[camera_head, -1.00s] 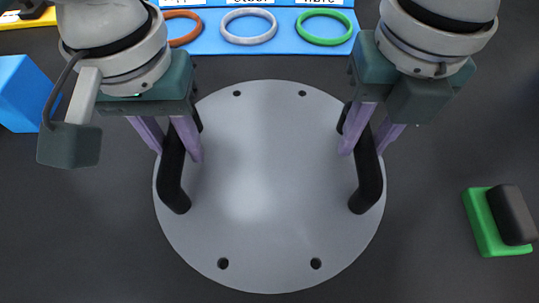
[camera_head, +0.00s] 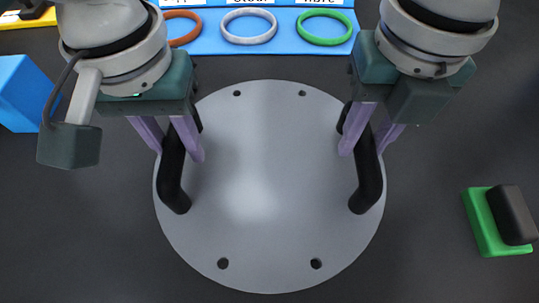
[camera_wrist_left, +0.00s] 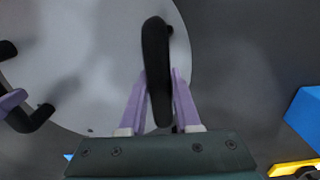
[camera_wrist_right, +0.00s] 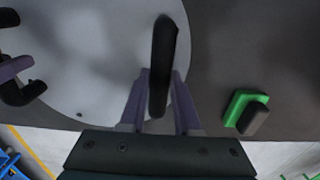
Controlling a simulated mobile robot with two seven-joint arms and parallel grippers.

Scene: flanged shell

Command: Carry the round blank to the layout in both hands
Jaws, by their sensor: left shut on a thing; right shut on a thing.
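The round blank (camera_head: 268,215) is a grey disc with several small holes near its rim and two black bar handles. It lies in the middle of the head view; whether it rests on the dark surface or hangs above it, I cannot tell. My left gripper (camera_head: 178,158) is shut on the left handle (camera_head: 173,185), with lilac fingers on both sides of the bar, as the left wrist view (camera_wrist_left: 158,100) also shows. My right gripper (camera_head: 366,150) is shut on the right handle (camera_head: 367,185); the right wrist view shows that handle (camera_wrist_right: 162,70) between its fingers.
A blue board (camera_head: 290,46) at the back carries an orange ring (camera_head: 184,28), a grey ring (camera_head: 249,27) and a green ring (camera_head: 324,28) under partly cut-off labels. A blue block (camera_head: 24,92) stands at left. A green and black block (camera_head: 499,221) lies at right.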

